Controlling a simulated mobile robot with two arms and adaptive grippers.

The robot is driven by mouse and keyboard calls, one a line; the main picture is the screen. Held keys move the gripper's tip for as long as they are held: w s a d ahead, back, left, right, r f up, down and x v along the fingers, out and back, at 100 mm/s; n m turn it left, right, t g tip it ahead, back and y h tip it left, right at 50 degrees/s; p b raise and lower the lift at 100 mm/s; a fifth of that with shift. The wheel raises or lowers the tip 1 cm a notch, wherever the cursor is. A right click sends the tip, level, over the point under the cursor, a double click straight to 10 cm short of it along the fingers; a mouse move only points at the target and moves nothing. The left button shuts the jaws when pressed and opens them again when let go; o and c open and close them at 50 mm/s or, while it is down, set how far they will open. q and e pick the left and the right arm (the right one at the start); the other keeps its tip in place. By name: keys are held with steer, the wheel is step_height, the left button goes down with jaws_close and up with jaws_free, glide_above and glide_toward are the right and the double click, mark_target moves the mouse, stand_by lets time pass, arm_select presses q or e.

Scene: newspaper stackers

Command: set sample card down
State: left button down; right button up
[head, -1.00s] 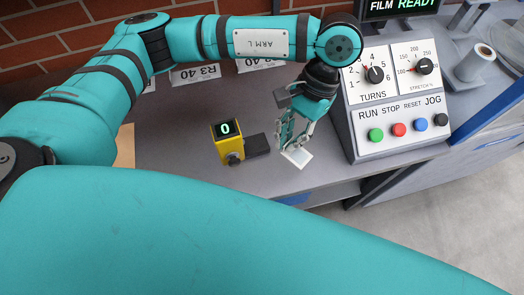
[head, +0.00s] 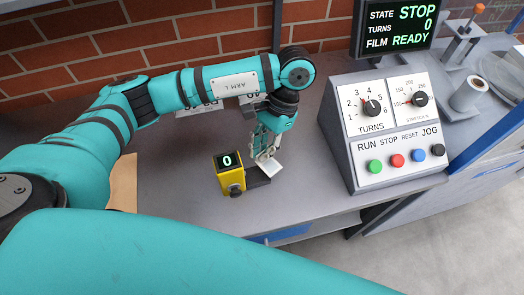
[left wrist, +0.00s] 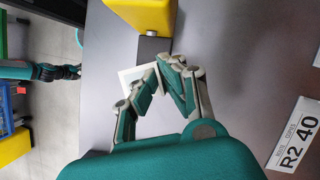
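The sample card, a small white square (head: 270,167), is between the fingertips of my left gripper (head: 263,156). It is tilted and sits just above or at the dark plate (head: 257,178) of a yellow gauge (head: 229,176) reading 0. I cannot tell whether it touches the plate. In the left wrist view the fingers (left wrist: 160,76) close together on the card (left wrist: 127,77), partly hiding it. The gauge (left wrist: 140,14) and its plate (left wrist: 151,47) lie just beyond the fingertips. A small teal arm with a dark end (left wrist: 65,72) shows at the left, apparently my right; its fingers are too small to read.
A control box (head: 385,130) with dials and buttons stands to the right, under a screen (head: 393,27) reading STOP, 0, READY. Labels lie at the back, one marked R2 40 (left wrist: 295,135). A brick wall stands behind. Bare grey bench (head: 295,195) lies between gauge and box.

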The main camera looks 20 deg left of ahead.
mark_target(258, 167)
arm_select(q)
step_height(258, 167, down, 3)
steer(key=shift+a+f+p, duration=0.1)
steer(key=shift+p, duration=0.4)
steer(key=shift+f, duration=0.2)
arm_select(e)
steer(key=shift+w+a+r, duration=0.1)
steer(key=shift+a+r, duration=0.35)
steer(key=shift+r, duration=0.05)
arm_select(q)
steer(key=shift+f, duration=0.1)
arm_select(e)
steer(key=shift+f, duration=0.1)
arm_select(q)
steer(key=shift+f+b, duration=0.1)
steer(key=shift+b, duration=0.25)
steer(key=c, duration=1.5)
jaws_free()
arm_select(e)
steer(key=shift+d+f, duration=0.1)
steer(key=shift+d, duration=0.1)
arm_select(q)
steer(key=shift+r, duration=0.2)
